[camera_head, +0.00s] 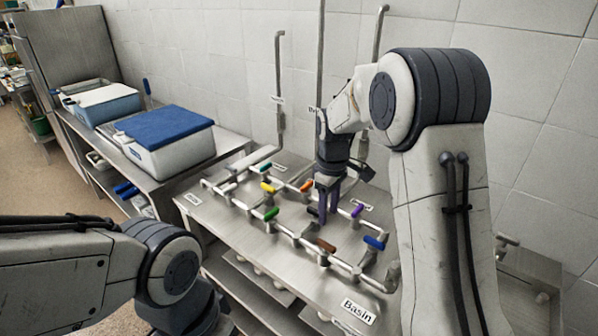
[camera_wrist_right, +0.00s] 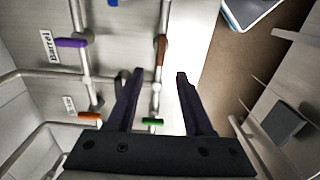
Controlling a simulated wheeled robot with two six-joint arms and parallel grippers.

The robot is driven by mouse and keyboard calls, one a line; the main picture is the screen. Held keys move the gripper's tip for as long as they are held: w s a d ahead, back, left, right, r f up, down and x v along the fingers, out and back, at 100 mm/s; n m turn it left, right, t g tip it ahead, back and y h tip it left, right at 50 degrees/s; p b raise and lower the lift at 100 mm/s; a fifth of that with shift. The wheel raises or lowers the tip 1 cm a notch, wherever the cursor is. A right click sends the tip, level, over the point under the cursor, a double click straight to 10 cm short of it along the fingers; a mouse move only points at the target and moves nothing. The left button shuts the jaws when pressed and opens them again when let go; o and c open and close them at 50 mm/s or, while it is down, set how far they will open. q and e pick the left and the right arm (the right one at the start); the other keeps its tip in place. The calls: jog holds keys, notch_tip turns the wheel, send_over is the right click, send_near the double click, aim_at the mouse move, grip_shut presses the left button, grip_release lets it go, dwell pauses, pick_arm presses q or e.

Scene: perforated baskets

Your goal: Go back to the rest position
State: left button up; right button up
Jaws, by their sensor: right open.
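My right gripper (camera_head: 326,205) points down over the steel bench among the coloured valve handles. It is open, with nothing between its two dark fingers. In the right wrist view, the fingers (camera_wrist_right: 159,76) are apart, with a green handle (camera_wrist_right: 152,121) and a brown handle (camera_wrist_right: 162,50) seen close by; I cannot tell whether they touch any pipe. In the head view, the purple handle (camera_head: 357,210) is just right of the fingers and the brown handle (camera_head: 325,245) is in front. My left arm shows at lower left; its gripper is out of view.
The steel bench (camera_head: 255,245) carries pipes with more handles: green (camera_head: 271,213), yellow (camera_head: 267,187), orange (camera_head: 306,185), blue (camera_head: 374,242). Tall pipes (camera_head: 278,90) rise by the tiled wall. A blue-lidded box (camera_head: 175,150) stands on the left counter. A "Basin" label (camera_head: 358,312) is at front.

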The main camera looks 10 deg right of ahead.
jog(key=s+a+r, duration=0.4)
jog(key=s+a, duration=1)
jog(key=s+a+y, duration=0.1)
jog(key=s+a, duration=0.1)
jog(key=s, duration=1.4)
jog(key=shift+f+m, duration=0.3)
jog(key=shift+f, duration=0.1)
jog(key=shift+w+a, duration=0.1)
